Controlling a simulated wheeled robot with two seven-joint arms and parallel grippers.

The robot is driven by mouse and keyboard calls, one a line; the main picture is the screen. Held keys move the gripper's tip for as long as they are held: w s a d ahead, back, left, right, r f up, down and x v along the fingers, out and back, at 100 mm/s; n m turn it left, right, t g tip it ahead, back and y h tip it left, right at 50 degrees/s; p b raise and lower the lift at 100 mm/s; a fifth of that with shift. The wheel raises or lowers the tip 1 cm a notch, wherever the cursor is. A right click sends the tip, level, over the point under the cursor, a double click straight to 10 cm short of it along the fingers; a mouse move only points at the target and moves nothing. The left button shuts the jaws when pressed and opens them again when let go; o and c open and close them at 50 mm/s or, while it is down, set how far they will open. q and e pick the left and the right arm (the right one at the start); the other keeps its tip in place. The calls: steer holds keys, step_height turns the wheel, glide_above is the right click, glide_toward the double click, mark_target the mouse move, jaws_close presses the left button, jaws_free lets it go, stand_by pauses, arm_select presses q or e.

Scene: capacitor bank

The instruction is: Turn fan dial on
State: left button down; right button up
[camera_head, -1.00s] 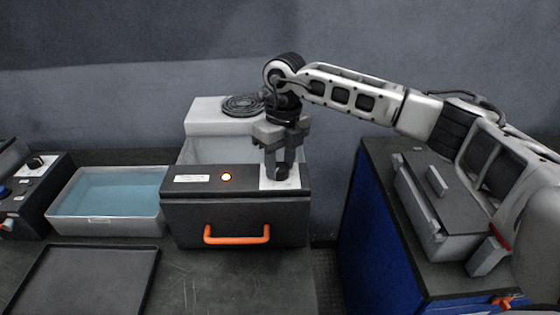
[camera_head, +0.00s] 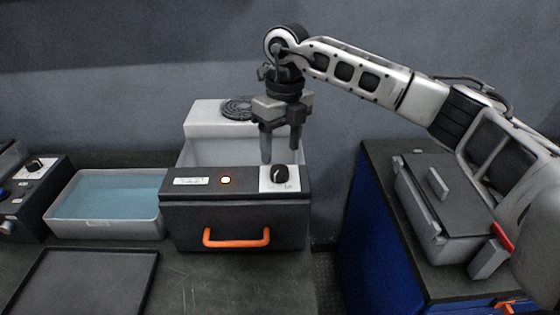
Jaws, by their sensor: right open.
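A black dial (camera_head: 279,175) sits on a white plate on the top right of a dark box (camera_head: 236,208) with an orange handle. My right gripper (camera_head: 281,157) points down above the dial, apart from it, with its two fingers spread and nothing between them. A grey fan grille (camera_head: 238,108) lies on the white housing behind the box. A small lamp (camera_head: 226,180) glows on the box top beside a white label. My left gripper is not in view.
A tray of blue liquid (camera_head: 112,203) stands left of the box, with a dark flat tray (camera_head: 85,282) in front. A control unit with knobs (camera_head: 35,185) is at the far left. A grey lidded case (camera_head: 443,205) sits on the blue cabinet at right.

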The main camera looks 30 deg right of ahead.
mark_target(283, 166)
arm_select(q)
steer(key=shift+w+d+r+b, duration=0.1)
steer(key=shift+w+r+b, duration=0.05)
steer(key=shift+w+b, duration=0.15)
arm_select(e)
step_height(283, 166, up, 11)
steer(key=shift+d, duration=0.3)
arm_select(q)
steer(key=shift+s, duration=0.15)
